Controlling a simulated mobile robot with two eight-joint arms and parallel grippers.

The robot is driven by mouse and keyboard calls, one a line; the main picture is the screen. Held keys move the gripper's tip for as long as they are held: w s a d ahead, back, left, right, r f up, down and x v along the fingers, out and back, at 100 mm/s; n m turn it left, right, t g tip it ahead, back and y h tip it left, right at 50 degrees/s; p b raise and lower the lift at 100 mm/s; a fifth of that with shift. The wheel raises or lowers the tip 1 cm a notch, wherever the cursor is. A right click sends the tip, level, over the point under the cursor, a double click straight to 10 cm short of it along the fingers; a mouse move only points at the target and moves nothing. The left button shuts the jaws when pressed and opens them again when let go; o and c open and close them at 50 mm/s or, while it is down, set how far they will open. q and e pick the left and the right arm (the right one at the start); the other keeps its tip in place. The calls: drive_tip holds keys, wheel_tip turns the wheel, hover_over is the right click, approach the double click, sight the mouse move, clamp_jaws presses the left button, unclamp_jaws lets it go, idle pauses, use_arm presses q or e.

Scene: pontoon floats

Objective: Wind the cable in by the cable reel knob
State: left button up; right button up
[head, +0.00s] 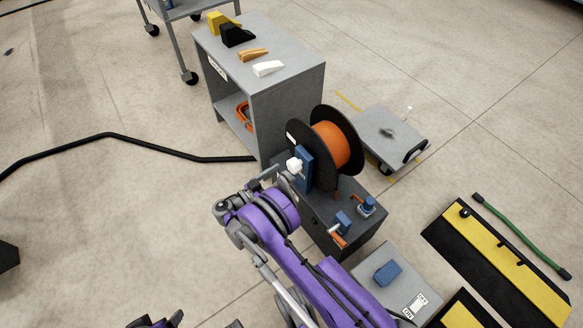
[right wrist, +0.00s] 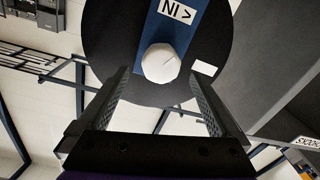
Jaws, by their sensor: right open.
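The cable reel (head: 351,128) has black flanges, orange cable wound between them and a blue upright plate in front. It stands on a dark grey cabinet. Its white faceted knob (head: 294,165) faces my right arm. In the right wrist view the knob (right wrist: 160,63) shows at the opening between the fingertips, with a gap on both sides. My right gripper (right wrist: 159,78) is open and empty. In the head view the right gripper (head: 274,178) is just left of the knob, partly hidden by its own arm. A purple and dark piece of my left arm shows at the bottom edge; its jaws are not visible.
A grey shelf unit (head: 290,90) with coloured wedges stands behind the reel. An orange-handled lever (head: 339,241) and a blue fitting (head: 367,206) are on the cabinet top. A flat trolley (head: 390,132) and a yellow-black ramp (head: 500,262) lie right. Floor at left is mostly clear, crossed by a black cable.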

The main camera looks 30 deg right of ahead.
sight(290, 168)
drive_tip(key=d, duration=0.5)
drive_tip(key=shift+w+d+b, duration=0.2)
drive_tip(key=shift+w+b, duration=0.2)
drive_tip(key=c, duration=1.4)
